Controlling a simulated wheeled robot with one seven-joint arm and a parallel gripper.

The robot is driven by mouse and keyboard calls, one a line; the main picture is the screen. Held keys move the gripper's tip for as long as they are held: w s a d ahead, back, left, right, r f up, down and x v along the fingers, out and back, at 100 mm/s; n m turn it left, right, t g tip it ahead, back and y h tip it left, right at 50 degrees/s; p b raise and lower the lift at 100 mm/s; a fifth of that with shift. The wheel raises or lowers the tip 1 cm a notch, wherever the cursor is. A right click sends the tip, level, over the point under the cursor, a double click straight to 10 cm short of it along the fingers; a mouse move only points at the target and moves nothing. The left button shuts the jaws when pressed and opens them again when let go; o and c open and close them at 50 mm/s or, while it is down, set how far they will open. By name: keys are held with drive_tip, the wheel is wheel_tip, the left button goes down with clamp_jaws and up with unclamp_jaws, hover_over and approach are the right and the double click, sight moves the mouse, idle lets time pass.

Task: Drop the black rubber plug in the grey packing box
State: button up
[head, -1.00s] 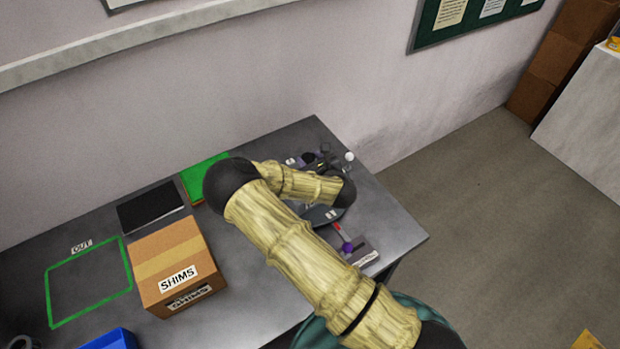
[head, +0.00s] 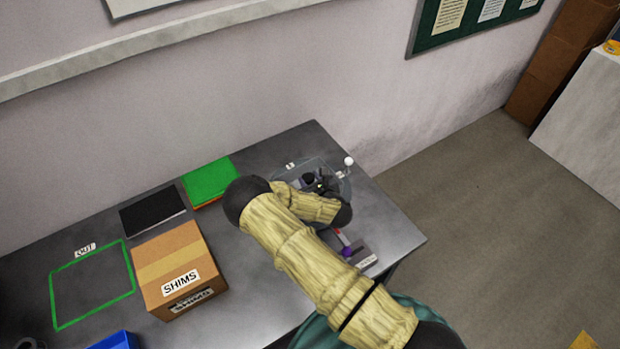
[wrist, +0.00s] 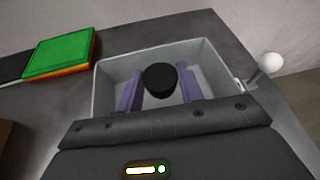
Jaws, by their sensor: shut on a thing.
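The black rubber plug (wrist: 160,80) is held between the two purple fingers of my gripper (wrist: 159,88) in the wrist view. The grey packing box (wrist: 200,58) is open-topped and lies behind and around the plug in that view. The plug appears over the box's opening; its exact height above the floor of the box is hard to tell. In the head view my gripper (head: 318,186) and the plug (head: 308,179) show small over the box (head: 300,168) at the far end of the bench, partly covered by my arm.
A white-knobbed lever (wrist: 270,66) stands just right of the box. A green stack (head: 210,181), a black pad (head: 152,209) and a SHIMS carton (head: 175,262) sit to the left. A purple-knobbed lever (head: 347,251) stands nearer. The green-outlined area (head: 92,285) is empty.

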drive_tip(key=shift+f, duration=0.1)
drive_tip(key=shift+f+b, duration=0.3)
drive_tip(key=shift+b, duration=0.15)
drive_tip(key=shift+f, duration=0.25)
drive_tip(key=o, duration=1)
drive_tip(key=shift+r, duration=0.1)
